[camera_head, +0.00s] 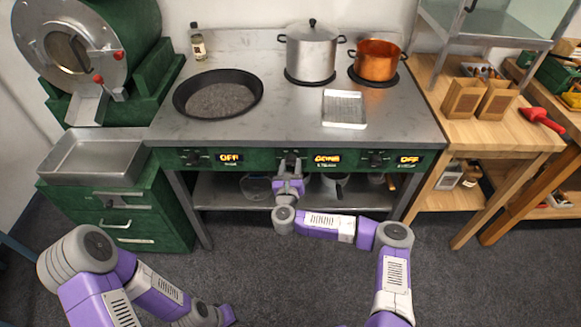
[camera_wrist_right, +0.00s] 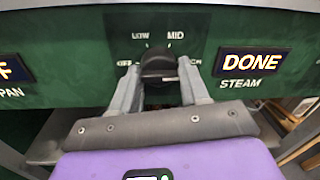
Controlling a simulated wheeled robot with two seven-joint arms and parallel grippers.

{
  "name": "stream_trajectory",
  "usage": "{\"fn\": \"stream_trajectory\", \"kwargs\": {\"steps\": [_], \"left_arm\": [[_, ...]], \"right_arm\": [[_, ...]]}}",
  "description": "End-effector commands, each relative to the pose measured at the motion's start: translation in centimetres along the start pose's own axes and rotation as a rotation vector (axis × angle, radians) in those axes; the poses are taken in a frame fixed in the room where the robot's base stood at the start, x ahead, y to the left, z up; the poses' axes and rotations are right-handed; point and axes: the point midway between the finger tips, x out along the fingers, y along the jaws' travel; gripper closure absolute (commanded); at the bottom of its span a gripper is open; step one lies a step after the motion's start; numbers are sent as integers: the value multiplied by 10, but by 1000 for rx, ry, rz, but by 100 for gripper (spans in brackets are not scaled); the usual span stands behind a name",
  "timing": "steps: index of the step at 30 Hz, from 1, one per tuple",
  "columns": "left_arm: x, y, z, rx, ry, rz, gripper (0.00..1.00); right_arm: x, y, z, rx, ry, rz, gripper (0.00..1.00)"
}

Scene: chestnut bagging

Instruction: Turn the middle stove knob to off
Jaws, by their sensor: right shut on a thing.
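The middle stove knob (camera_wrist_right: 158,66) is black and sits on the green front panel, with OFF, LOW and MID printed around it. The display to its right reads DONE (camera_wrist_right: 252,62), with STEAM below. My right gripper (camera_wrist_right: 158,82) is shut on the knob, one finger on each side. In the head view my right gripper (camera_head: 290,168) reaches the middle of the stove front and covers most of the knob. I cannot tell exactly which mark the knob points to. The fingers of my left gripper are out of view; only its arm shows at lower left.
The left and right displays read OFF. A wooden table (camera_head: 440,120) stands at right. The floor in front is clear.

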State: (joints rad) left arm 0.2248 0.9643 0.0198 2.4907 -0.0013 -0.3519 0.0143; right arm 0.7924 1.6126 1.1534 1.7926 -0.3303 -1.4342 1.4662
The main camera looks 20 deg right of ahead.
Motion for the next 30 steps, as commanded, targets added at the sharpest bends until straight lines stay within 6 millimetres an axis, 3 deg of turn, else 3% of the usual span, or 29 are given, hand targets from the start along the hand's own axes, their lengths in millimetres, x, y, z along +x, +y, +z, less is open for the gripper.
{"fn": "stream_trajectory", "kwargs": {"steps": [14,30], "left_arm": [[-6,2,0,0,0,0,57],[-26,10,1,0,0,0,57]], "right_arm": [[-1,1,1,-102,-8,2,86],[-1,0,0,-578,-42,-3,86]]}}
